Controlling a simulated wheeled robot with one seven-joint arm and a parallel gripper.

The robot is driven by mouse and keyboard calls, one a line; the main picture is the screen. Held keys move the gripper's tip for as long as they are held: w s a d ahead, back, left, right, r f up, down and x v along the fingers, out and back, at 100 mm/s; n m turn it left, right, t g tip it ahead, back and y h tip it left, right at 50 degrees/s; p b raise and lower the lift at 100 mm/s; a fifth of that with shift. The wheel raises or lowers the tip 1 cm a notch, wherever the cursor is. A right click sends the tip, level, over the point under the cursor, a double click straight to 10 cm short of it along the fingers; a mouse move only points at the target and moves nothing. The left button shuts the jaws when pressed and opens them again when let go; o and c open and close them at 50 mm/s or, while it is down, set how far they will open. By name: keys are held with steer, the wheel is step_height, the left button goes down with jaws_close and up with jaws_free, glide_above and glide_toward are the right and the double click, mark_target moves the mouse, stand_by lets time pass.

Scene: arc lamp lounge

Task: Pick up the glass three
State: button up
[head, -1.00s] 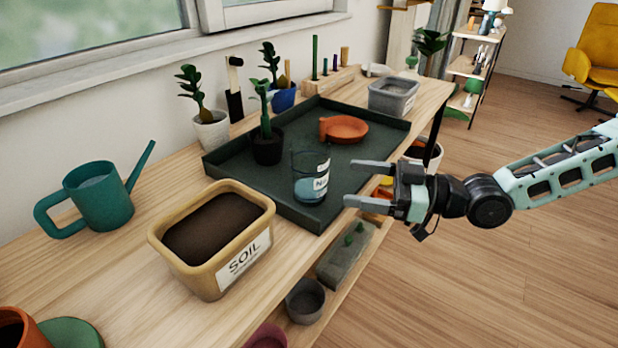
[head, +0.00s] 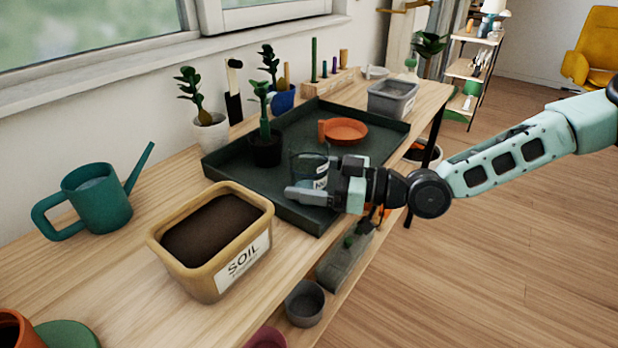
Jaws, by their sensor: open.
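My gripper (head: 308,182) has come in from the right at the glass. Its near finger crosses in front of the glass's lower part, and the far finger is mostly hidden behind the glass. The jaws are open around the glass. I cannot tell whether either finger touches it.
A small black potted plant (head: 266,150) stands close behind-left of the glass. An orange saucer (head: 345,130) lies behind it on the tray. The soil tub (head: 215,240) stands in front-left, off the tray. A grey bin (head: 392,98) stands at the far right end.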

steer(key=c, duration=1.2)
